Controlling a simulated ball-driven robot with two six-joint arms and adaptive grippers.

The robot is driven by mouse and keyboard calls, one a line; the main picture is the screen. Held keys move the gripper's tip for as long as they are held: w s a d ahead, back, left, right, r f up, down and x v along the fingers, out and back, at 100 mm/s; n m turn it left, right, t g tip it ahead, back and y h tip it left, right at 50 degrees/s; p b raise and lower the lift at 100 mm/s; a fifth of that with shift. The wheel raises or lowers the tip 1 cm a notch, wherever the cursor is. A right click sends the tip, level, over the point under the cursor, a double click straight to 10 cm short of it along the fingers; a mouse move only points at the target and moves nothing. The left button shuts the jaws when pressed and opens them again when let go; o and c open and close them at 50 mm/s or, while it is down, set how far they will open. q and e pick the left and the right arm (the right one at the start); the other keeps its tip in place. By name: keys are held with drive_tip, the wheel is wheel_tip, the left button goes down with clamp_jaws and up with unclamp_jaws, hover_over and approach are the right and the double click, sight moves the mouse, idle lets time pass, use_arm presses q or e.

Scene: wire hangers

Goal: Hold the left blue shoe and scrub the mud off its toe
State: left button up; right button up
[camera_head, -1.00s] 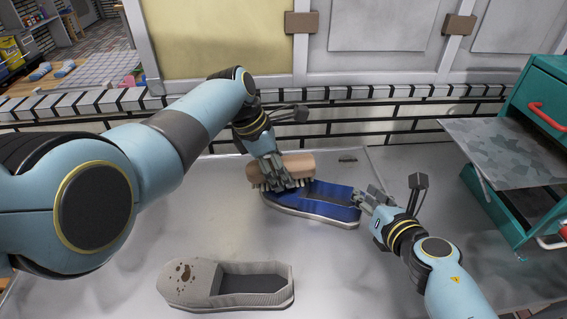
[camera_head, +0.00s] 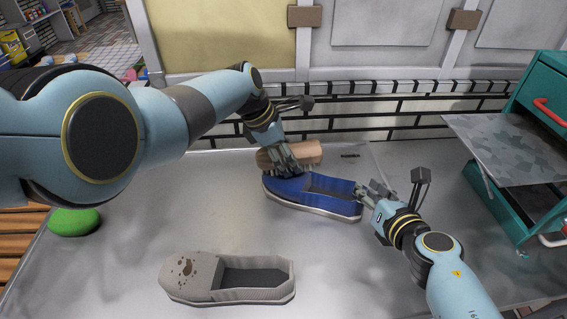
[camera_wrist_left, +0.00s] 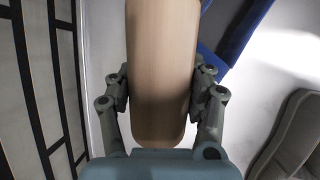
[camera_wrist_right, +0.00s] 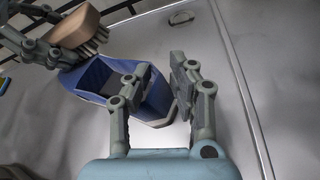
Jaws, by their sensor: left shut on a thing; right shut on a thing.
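The blue shoe (camera_head: 306,194) lies on the table with its toe to the left. No mud shows on the visible part of its toe. My right gripper (camera_head: 367,193) is shut on its heel end; the right wrist view shows the fingers on either side of the heel wall (camera_wrist_right: 154,97). My left gripper (camera_head: 287,163) is shut on a wooden scrub brush (camera_head: 304,151), just behind the shoe's toe. The brush's back (camera_wrist_left: 160,70) fills the middle of the left wrist view. Whether the bristles touch the shoe is hard to tell.
A grey shoe (camera_head: 226,281) with brown spots on its toe lies at the front. A green round thing (camera_head: 74,221) sits at the table's left edge. A teal cabinet (camera_head: 520,190) with a grey panel stands at the right.

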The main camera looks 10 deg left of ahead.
use_arm(q)
drive_tip(key=shift+s+a+r+g+y, duration=0.3)
drive_tip(key=shift+s+a+r+g, duration=0.1)
drive_tip(key=shift+s+a+g, duration=0.25)
use_arm(e)
drive_tip(key=shift+s+f, duration=0.2)
use_arm(q)
drive_tip(key=shift+d, duration=0.1)
drive_tip(key=shift+s+a+r, duration=0.1)
drive_tip(key=shift+a, duration=0.15)
drive_tip(key=w+d+r, duration=0.1)
drive_tip(key=w+r, duration=0.1)
drive_tip(key=r, duration=0.1)
drive_tip(key=shift+w+d, duration=0.1)
drive_tip(key=shift+d, duration=0.25)
use_arm(e)
drive_tip(key=shift+f, duration=0.1)
use_arm(q)
drive_tip(key=shift+r, duration=2.8)
use_arm(e)
drive_tip(key=shift+s, duration=0.1)
drive_tip(key=o, duration=1)
